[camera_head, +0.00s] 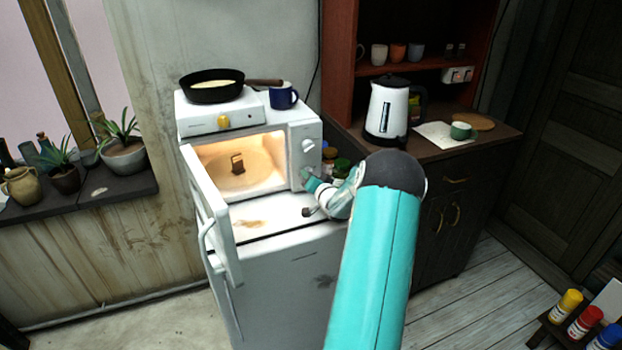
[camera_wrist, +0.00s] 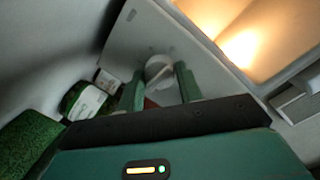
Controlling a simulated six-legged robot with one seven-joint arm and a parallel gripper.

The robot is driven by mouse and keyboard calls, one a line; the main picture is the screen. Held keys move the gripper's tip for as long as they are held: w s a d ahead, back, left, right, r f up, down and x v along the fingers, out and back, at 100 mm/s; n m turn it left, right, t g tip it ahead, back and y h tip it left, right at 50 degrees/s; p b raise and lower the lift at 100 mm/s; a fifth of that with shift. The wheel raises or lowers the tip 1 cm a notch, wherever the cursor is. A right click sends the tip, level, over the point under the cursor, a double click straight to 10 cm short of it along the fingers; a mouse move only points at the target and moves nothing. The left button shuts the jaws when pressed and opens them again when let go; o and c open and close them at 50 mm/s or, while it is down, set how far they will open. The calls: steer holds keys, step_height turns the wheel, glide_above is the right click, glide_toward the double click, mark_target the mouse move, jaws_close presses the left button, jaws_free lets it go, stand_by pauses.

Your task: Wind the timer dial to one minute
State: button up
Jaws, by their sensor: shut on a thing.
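The white microwave (camera_head: 262,116) stands open with its inside lit. A white upper dial (camera_head: 308,145) shows on its right-hand panel. My gripper (camera_head: 309,180) is at the lower part of this panel and largely hides the lower dial. In the wrist view, the pale round timer dial (camera_wrist: 159,67) with a raised grip bar sits between the two green fingers of my gripper (camera_wrist: 160,75), which is shut on it. The dial's markings are too small to read. A small brown item (camera_head: 237,164) stands on the plate inside the microwave.
The open microwave door (camera_head: 212,215) hangs to the left. A dark pan (camera_head: 211,88) and a blue mug (camera_head: 283,96) stand on top. Several jars (camera_head: 342,167) are close to the right of the microwave. A kettle (camera_head: 388,108) stands on the cabinet.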

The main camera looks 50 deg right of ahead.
steer(key=shift+m, duration=1)
steer(key=o, duration=1)
steer(key=v, duration=1.3)
steer(key=shift+s+a, duration=0.1)
steer(key=shift+s, duration=0.3)
steer(key=shift+s, duration=0.1)
